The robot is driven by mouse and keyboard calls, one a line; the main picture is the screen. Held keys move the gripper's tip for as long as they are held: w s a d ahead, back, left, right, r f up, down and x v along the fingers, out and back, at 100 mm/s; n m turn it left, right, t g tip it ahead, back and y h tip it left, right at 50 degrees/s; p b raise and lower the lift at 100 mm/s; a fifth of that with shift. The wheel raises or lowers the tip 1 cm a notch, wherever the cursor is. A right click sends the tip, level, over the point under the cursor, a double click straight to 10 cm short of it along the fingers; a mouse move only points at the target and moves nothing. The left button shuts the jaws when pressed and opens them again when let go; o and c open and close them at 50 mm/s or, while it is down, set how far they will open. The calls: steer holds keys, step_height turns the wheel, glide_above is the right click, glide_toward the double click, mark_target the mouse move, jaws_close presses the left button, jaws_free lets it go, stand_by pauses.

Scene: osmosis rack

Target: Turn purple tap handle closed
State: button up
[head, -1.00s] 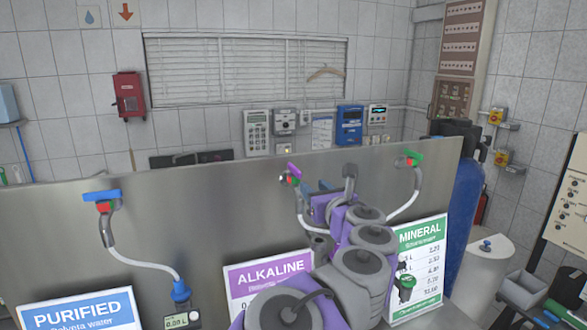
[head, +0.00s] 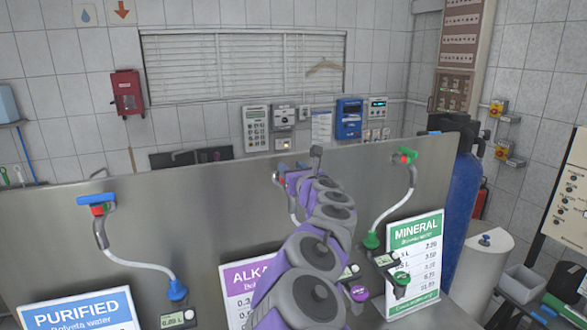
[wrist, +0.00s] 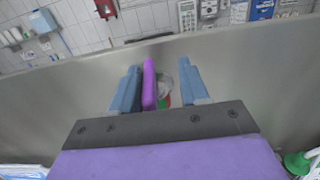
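The purple tap handle (wrist: 149,85) stands upright as a narrow bar in the wrist view, over a tap body with a little red and green showing. My gripper (wrist: 158,82) is open, with one blue-grey finger on each side of the handle. The handle sits nearer the left finger; a gap shows on the right, and I cannot tell whether the left finger touches it. In the head view my arm covers most of this tap, with its grey hose (head: 292,205) partly showing. The purple ALKALINE sign (head: 240,278) is partly behind my arm.
A steel panel (head: 190,220) carries the taps. A blue tap handle (head: 97,199) is at the left and a green one (head: 405,155) at the right. The MINERAL sign (head: 414,262) and a purple round fitting (head: 358,293) stand right of my arm.

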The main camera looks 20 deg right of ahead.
steer(key=shift+w+a+f, duration=0.1)
steer(key=shift+w+a, duration=0.1)
steer(key=shift+w, duration=0.15)
steer(key=shift+w+a, duration=0.15)
steer(key=shift+a, duration=0.95)
steer(key=shift+s+d, duration=0.2)
steer(key=shift+d, duration=0.7)
steer(key=c, duration=0.4)
steer(key=shift+a, duration=0.15)
steer(key=c, duration=0.3)
steer(key=shift+a, duration=0.2)
jaws_close()
